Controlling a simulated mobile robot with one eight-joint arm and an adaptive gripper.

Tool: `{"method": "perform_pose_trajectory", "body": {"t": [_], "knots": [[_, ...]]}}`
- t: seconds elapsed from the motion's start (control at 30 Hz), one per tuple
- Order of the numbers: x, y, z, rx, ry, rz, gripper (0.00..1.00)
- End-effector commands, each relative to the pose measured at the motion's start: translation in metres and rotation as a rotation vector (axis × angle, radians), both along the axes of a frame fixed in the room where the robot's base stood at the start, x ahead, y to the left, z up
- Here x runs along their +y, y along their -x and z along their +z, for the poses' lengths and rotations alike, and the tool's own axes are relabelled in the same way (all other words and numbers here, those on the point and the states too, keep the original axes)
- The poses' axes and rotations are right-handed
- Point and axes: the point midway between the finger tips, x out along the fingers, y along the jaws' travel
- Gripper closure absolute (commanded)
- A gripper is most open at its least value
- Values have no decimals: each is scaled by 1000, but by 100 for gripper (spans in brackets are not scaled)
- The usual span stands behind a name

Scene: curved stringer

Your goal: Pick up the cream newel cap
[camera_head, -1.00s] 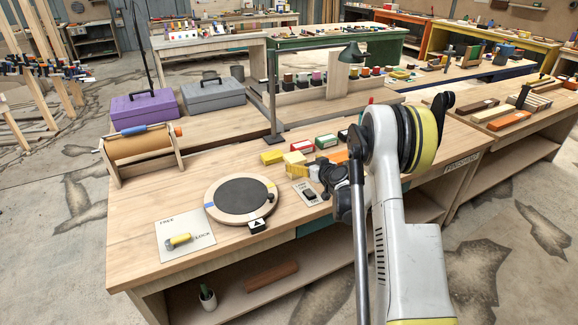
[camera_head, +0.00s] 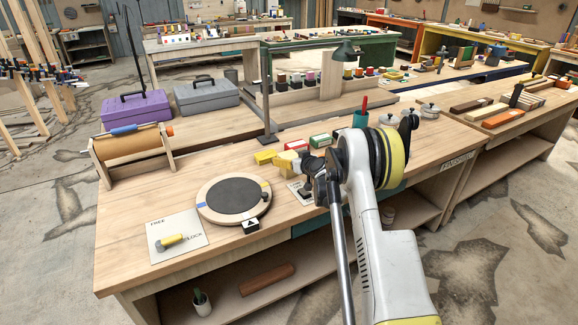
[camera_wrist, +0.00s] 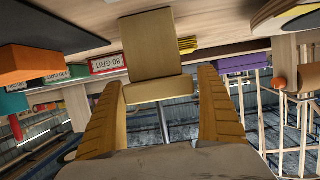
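A pale cream-tan block with a square plate and a thicker lip, which looks like the newel cap (camera_wrist: 150,45), is in the middle of the wrist view. It appears on the workbench in the head view as a cream piece (camera_head: 284,161), beside a yellow block. My gripper (camera_wrist: 163,80) has its two ribbed tan fingers spread, one on each side of the cap's lip. A gap shows at the right finger; the left finger is close, and I cannot tell if it touches. In the head view my arm hides most of the gripper's fingers.
A red grit box (camera_head: 297,145) and a green box (camera_head: 321,140) stand just behind the cap. A round turntable (camera_head: 234,199) and a lever plate (camera_head: 178,236) are further left. A lamp post (camera_head: 266,100) rises behind.

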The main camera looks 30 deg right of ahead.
Motion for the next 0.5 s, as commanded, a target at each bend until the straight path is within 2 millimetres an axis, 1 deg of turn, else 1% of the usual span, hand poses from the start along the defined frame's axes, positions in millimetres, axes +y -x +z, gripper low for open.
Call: {"method": "perform_pose_trajectory", "body": {"t": [0.03,0.07,0.1,0.17,0.4,0.5], "knots": [[0,0,0,0,0,0,32],[0,0,0,0,0,0,41],[0,0,0,0,0,0,54],[0,0,0,0,0,0,71],[0,0,1,0,0,0,72],[0,0,4,0,0,0,72]]}}
